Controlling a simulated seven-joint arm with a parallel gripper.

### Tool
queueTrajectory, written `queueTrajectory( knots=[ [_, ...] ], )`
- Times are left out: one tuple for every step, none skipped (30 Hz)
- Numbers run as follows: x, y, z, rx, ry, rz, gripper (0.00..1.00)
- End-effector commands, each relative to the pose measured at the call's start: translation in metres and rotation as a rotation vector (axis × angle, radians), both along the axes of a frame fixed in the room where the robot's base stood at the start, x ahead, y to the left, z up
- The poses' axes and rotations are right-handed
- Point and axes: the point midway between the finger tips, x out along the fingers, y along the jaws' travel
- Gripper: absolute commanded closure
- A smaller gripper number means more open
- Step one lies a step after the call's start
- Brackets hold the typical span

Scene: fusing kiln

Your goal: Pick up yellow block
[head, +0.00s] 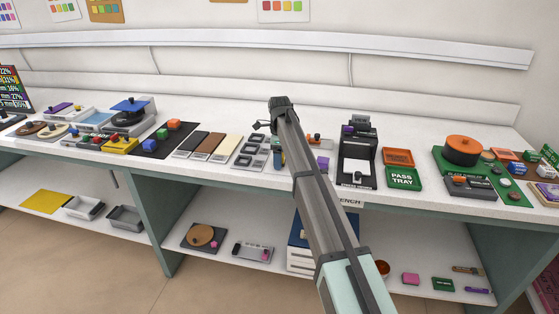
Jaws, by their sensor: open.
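I cannot clearly single out a loose yellow block in the head view. A yellow unit with a dark top (120,145) stands at the left front of the bench. My gripper (260,125) appears as small dark parts at the far end of my arm, over the middle of the bench. It is open, and nothing is seen held in it. Its fingers are small and partly hidden, so their distance from the blue piece is unclear.
A black mat with coloured blocks (150,143) lies left of centre. A grey slotted tray (251,152), a black press (358,155), a green pass tray (403,178) and an orange-topped round device (462,152) stand along the bench. A lower shelf (215,268) holds more items.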

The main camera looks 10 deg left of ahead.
Motion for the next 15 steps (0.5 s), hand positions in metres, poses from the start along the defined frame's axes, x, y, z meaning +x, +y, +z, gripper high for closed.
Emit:
queueTrajectory(
  knots=[
    [0.0001,0.0000,0.0000,0.000,0.000,0.000,0.28],
    [0.0002,0.0000,0.0002,0.000,0.000,0.000,0.28],
    [0.0001,0.0000,0.0003,0.000,0.000,0.000,0.28],
    [0.0001,0.0000,0.0003,0.000,0.000,0.000,0.28],
    [0.0001,0.0000,0.0003,0.000,0.000,0.000,0.30],
    [0.0001,0.0000,0.0004,0.000,0.000,0.000,0.33],
    [0.0001,0.0000,0.0004,0.000,0.000,0.000,0.36],
    [0.0001,0.0000,0.0004,0.000,0.000,0.000,0.39],
    [0.0001,0.0000,0.0005,0.000,0.000,0.000,0.43],
    [0.0001,0.0000,0.0005,0.000,0.000,0.000,0.46],
    [0.0001,0.0000,0.0005,0.000,0.000,0.000,0.49],
    [0.0001,0.0000,0.0005,0.000,0.000,0.000,0.53],
    [0.0001,0.0000,0.0005,0.000,0.000,0.000,0.55],
    [0.0001,0.0000,0.0006,0.000,0.000,0.000,0.58],
    [0.0000,0.0001,0.0006,0.000,0.000,0.000,0.62]
  ],
)
